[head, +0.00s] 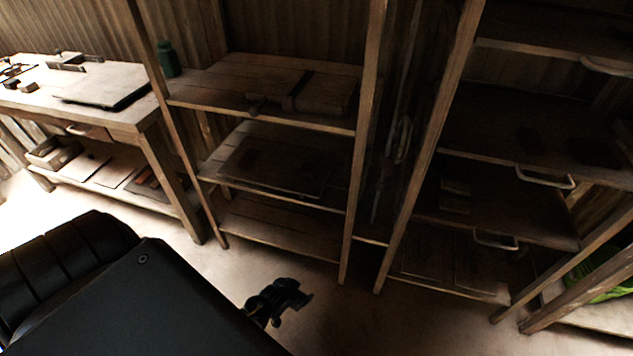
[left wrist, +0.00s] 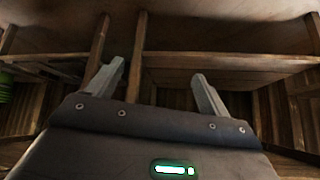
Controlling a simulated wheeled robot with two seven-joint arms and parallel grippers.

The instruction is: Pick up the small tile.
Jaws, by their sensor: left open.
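I cannot make out the small tile for certain in either view. My left gripper (head: 280,300) shows small and dark in the head view, low over the floor in front of the shelves. In the left wrist view its two grey fingers (left wrist: 157,86) are spread wide apart with nothing between them, and wooden shelf frames lie beyond them. My right gripper is in neither view.
A wooden workbench (head: 145,109) with a dark-edged board (head: 105,85) stands at the left. A shelf rack (head: 280,235) with dim boards and blocks fills the middle. Another dark rack (head: 545,213) stands right, near a green item (head: 605,277). Open floor (head: 330,320) lies in front.

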